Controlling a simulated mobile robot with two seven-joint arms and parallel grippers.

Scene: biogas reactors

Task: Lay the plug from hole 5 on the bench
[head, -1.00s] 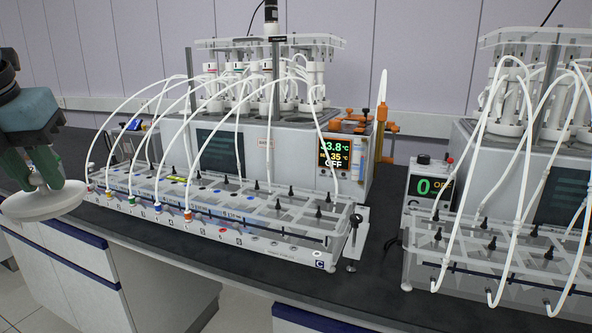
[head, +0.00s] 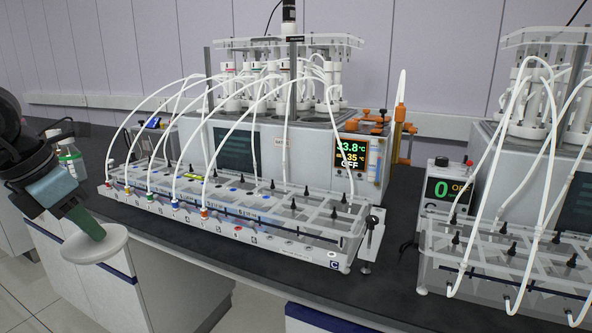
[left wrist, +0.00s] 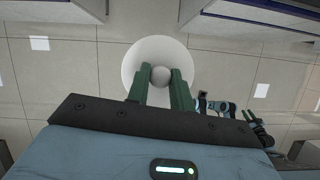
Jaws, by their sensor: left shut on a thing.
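My left gripper (head: 92,230) is at the lower left of the head view, shut on a white round plug (head: 101,246) with a wide flat disc. In the left wrist view the green fingers close on the plug's round knob, and the disc (left wrist: 160,47) shows beyond it, with floor tiles behind. The plug is in the air in front of the bench (head: 385,285), a black worktop, and apart from it. I cannot make out hole 5.
A clear rack (head: 262,228) with coloured tube fittings stands along the bench before a heated bath with white reactors. A second set stands at the right. Bottles (head: 70,160) stand at the far left. A narrow dark strip of bench in front of the racks is bare.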

